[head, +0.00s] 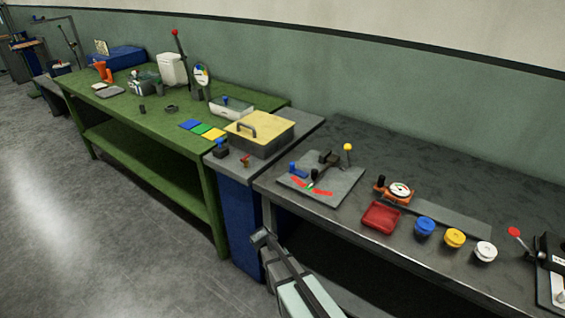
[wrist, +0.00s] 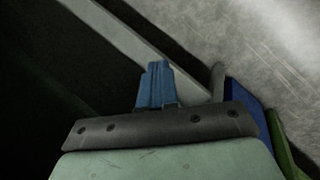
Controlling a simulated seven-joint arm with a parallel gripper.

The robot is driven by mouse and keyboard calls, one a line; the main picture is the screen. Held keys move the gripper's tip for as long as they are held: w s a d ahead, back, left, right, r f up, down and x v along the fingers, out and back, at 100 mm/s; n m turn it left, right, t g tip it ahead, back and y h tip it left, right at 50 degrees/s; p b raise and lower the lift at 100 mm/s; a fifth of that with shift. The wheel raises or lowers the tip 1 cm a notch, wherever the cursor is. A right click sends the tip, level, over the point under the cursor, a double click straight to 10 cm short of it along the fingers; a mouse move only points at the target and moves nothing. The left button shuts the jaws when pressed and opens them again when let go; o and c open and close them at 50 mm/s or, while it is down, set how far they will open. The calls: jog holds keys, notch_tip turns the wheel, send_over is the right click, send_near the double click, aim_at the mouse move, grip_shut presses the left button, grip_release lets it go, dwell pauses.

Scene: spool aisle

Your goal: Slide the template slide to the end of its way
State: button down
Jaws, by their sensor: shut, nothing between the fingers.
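No part is marked as the template slide. The likeliest is an orange carriage (head: 394,193) with a round white dial and a black knob, at the left end of a long flat grey strip (head: 450,217) on the right bench. My gripper (wrist: 155,70) shows in the wrist view with its blue fingers shut and nothing between them. It is away from the carriage, near the bench's front edge. In the head view my arm is at the bottom middle; the fingers cannot be made out there.
On the dark bench (head: 420,150), a grey plate (head: 335,190) with levers stands left of the carriage. A red tray (head: 380,217) and blue (head: 424,228), yellow (head: 454,238) and white (head: 485,252) round pots stand in front of the strip. The bench behind is clear.

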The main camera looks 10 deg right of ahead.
aim_at(292, 166)
jog(key=w+a+r+m+t+h, duration=0.1)
jog(key=w+a+r, duration=0.3)
jog(key=w+r, duration=0.4)
jog(key=w+a+r+m+t, duration=0.15)
jog(key=w+a+r, duration=0.35)
jog(key=r, duration=0.5)
jog(key=w+a+r+t+h, duration=0.15)
jog(key=w+a+r, duration=0.25)
jog(key=w+r, duration=0.5)
jog(key=w+d+r+m, duration=0.2)
jog(key=w+d+r, duration=0.1)
jog(key=r, duration=0.3)
jog(key=w+d+r+m+g, duration=0.1)
jog(key=w+d+r+m, duration=0.1)
jog(key=r, duration=0.4)
jog(key=shift+w+d, duration=0.75)
jog(key=shift+d, duration=0.35)
jog(key=x, duration=0.9)
jog(key=shift+s+d, duration=0.1)
jog(key=shift+d, duration=0.05)
jog(key=d, duration=0.1)
jog(key=s, duration=0.1)
jog(key=d, duration=0.1)
jog(key=shift+s+d+f, duration=0.15)
jog(key=shift+d+f, duration=0.15)
jog(key=shift+d, duration=0.05)
jog(key=shift+s+d, duration=0.3)
jog(key=shift+d, duration=0.3)
